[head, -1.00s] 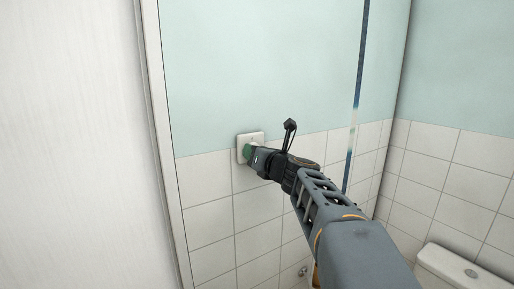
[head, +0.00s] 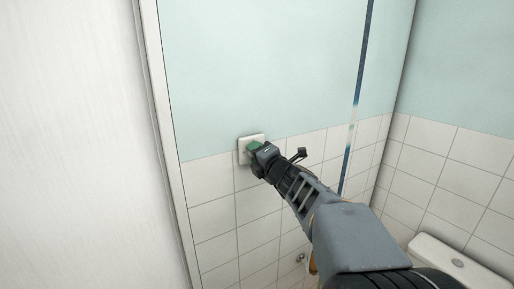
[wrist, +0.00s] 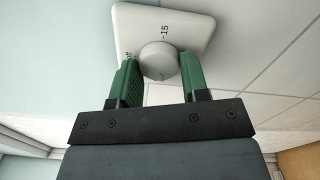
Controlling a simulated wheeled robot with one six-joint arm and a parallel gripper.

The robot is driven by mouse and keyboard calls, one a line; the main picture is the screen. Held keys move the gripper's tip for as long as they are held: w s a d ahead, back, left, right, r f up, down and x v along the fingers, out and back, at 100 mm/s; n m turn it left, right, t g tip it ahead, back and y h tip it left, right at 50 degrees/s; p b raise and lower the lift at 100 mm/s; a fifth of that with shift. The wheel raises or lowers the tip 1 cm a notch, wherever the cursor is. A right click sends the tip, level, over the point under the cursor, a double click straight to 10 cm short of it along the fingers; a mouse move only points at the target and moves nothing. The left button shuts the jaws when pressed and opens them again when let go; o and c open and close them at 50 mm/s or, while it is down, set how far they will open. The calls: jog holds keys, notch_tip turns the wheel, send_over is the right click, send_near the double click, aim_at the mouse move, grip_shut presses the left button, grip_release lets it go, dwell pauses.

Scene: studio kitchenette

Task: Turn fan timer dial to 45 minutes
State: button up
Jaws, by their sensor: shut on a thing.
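The fan timer is a white square wall plate (head: 243,142) where the pale green paint meets the tiles. In the wrist view its plate (wrist: 190,22) carries a round off-white dial (wrist: 158,61). The marking "-15" shows above the dial, and another marking at its left is partly hidden by a finger. My gripper (head: 254,148) is at the plate; in the wrist view its two green fingers (wrist: 160,80) stand on either side of the dial, shut on it. The dial's lower part and the rest of the scale are hidden, so I cannot read its setting.
A white door or panel (head: 70,150) and its frame stand close at the left. A toilet cistern (head: 450,262) is at the lower right. A narrow blue and white strip (head: 352,110) hangs right of the timer. Bare tiled wall lies below the plate.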

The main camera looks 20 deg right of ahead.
jog(key=shift+m+p, duration=1.25)
jog(key=shift+m, duration=0.55)
jog(key=o, duration=0.9)
jog(key=s+d+p, duration=0.1)
jog(key=s+p, duration=0.1)
jog(key=s, duration=1.1)
jog(key=shift+s+d, duration=0.25)
jog(key=shift+s, duration=0.15)
